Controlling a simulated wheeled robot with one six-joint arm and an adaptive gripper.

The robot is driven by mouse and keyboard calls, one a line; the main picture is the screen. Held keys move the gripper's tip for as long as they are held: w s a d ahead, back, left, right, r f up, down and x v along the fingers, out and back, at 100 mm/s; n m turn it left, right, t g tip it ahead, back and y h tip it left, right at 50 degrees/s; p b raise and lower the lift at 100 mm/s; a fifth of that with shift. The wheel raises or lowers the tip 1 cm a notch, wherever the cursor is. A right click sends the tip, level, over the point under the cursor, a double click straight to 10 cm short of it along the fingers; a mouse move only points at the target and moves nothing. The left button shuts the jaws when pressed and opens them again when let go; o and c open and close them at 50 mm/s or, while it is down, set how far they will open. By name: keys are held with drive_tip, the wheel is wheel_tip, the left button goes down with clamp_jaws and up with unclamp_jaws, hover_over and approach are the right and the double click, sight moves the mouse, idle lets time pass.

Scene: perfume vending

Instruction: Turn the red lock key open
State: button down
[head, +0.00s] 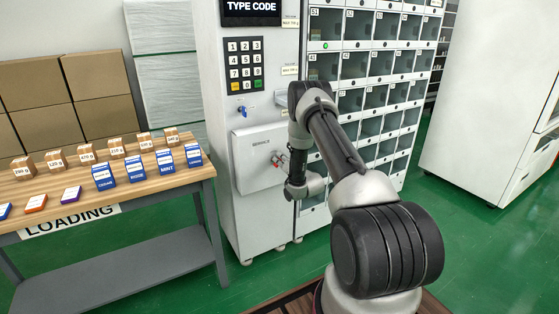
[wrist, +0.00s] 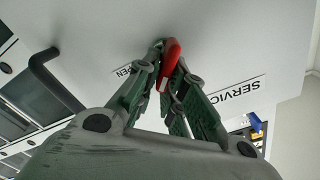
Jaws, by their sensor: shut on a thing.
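The red lock key (wrist: 171,58) shows in the wrist view, on the white front panel of the vending machine. My gripper (wrist: 165,70) is shut on the red key, with one green-grey finger on each side of it. The key's long part points down toward my palm in that view. An "OPEN" label (wrist: 122,71) is to its left, partly hidden by a finger, and a "SERVICE" label (wrist: 238,94) is to its right. In the head view a small red part of the key (head: 276,160) shows on the service panel (head: 248,170), beside my arm.
A blue key (head: 242,110) sits under the keypad (head: 245,65). A dark handle (wrist: 55,78) stands out from the panel in the wrist view. Open compartments (head: 355,65) are to the right. A loading table (head: 120,187) with boxes stands at the left.

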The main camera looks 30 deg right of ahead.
drive_tip(key=m, duration=0.3)
drive_tip(key=f+m, duration=0.1)
drive_tip(key=m, duration=0.5)
drive_tip(key=shift+d+f, duration=0.25)
drive_tip(key=shift+d, duration=0.15)
drive_tip(key=shift+m, duration=0.4)
drive_tip(key=c, duration=1.6)
unclamp_jaws()
drive_tip(key=shift+o, duration=0.2)
drive_tip(key=s, duration=1.2)
drive_tip(key=shift+d, duration=0.2)
